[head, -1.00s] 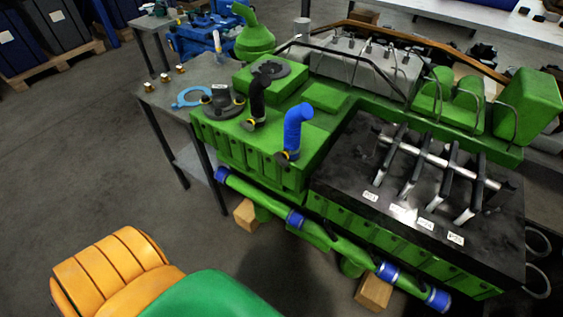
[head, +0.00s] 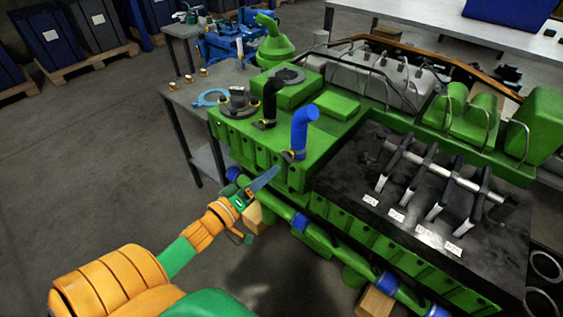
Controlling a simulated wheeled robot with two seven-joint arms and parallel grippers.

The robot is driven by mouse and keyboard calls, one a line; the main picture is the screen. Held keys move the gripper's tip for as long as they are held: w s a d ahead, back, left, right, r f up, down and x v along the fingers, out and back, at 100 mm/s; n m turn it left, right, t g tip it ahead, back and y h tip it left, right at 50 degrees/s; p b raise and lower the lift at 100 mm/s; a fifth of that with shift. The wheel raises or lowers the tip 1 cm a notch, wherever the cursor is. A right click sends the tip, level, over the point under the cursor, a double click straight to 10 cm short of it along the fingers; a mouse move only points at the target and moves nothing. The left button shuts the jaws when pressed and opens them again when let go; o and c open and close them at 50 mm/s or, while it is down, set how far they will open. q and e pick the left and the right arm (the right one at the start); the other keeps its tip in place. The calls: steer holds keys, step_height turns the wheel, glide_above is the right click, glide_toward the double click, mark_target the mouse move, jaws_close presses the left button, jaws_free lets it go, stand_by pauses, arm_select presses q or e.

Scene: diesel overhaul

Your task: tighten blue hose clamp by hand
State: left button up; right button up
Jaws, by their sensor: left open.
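The blue hose (head: 302,128) stands upright on the green engine block, its top bent to the right. Its clamp (head: 288,155) is a small dark band with a yellow part at the hose's foot. My left gripper (head: 264,181) is open and reaches in from the lower left. Its grey-blue fingers point up and right toward the clamp, just short of it in the picture. I see no contact, and the exact gap in depth cannot be told. My right gripper is not in view.
A black hose (head: 271,102) with its own clamp stands left of the blue one. A green pipe (head: 335,238) with blue sleeves runs along the engine's front, below my gripper. A grey side table (head: 177,97) holds a light blue ring (head: 210,97) and small brass parts.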

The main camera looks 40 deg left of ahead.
mark_target(284, 160)
arm_select(q)
steer(key=w, duration=0.6)
steer(key=shift+w+d, duration=0.15)
steer(key=shift+d, duration=0.05)
jaws_close()
